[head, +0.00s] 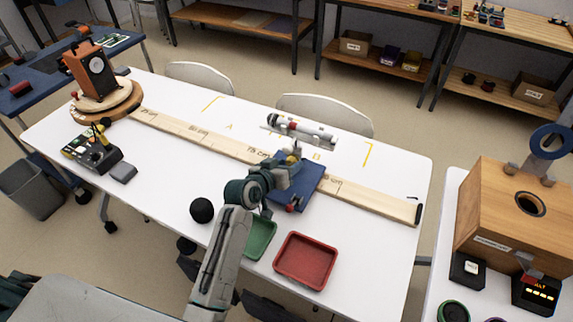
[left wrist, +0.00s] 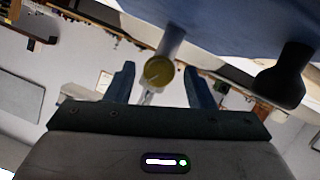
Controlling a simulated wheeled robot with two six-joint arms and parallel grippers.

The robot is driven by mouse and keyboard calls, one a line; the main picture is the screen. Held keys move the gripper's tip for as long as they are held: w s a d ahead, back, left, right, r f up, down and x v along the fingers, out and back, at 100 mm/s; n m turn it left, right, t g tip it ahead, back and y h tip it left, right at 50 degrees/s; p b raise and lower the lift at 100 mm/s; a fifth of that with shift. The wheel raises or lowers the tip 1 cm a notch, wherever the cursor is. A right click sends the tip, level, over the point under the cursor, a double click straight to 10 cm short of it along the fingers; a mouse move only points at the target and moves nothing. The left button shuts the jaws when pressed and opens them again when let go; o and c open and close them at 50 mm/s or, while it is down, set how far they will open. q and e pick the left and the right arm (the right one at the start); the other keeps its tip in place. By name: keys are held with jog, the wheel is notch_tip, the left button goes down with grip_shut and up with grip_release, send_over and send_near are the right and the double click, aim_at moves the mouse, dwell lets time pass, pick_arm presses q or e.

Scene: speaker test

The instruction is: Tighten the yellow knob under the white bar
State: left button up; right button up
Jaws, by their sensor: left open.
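The white bar (head: 303,132) is a pale tube-like piece with red bits, above a blue stand (head: 308,190) on the white table. The yellow knob (left wrist: 159,71) shows as a round face on a pale stem in the left wrist view. My left gripper (head: 286,172) is beside the stand, under the bar. In the left wrist view my left gripper (left wrist: 160,85) is open, one finger on each side of the knob, with gaps and no clear contact. My right gripper is not in view.
A red tray (head: 306,262) and a green tray (head: 262,240) lie near the front edge. A black ball (head: 202,210) sits left of my arm. A dark post (left wrist: 285,78) is right of the fingers.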

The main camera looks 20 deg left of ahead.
pick_arm(q)
jog(key=shift+c, duration=1.3)
jog(key=c, duration=0.7)
jog(key=shift+r+m+p, duration=0.1)
jog(key=shift+m+p, duration=0.2)
jog(key=shift+p, duration=0.15)
jog(key=shift+c, duration=0.2)
jog(key=shift+d+m+y+p, duration=0.15)
jog(key=shift+m+y+p, duration=0.35)
jog(key=shift+y+p, duration=0.1)
jog(key=shift+r+m+y+p, duration=0.1)
jog(key=shift+m+y+p, duration=0.2)
jog(key=shift+m+p, duration=0.1)
jog(key=shift+d+m+y+p, duration=0.1)
jog(key=shift+m+y+p, duration=0.3)
jog(key=shift+m+p, duration=0.25)
jog(key=shift+m+t+y, duration=0.3)
jog(key=shift+m, duration=0.15)
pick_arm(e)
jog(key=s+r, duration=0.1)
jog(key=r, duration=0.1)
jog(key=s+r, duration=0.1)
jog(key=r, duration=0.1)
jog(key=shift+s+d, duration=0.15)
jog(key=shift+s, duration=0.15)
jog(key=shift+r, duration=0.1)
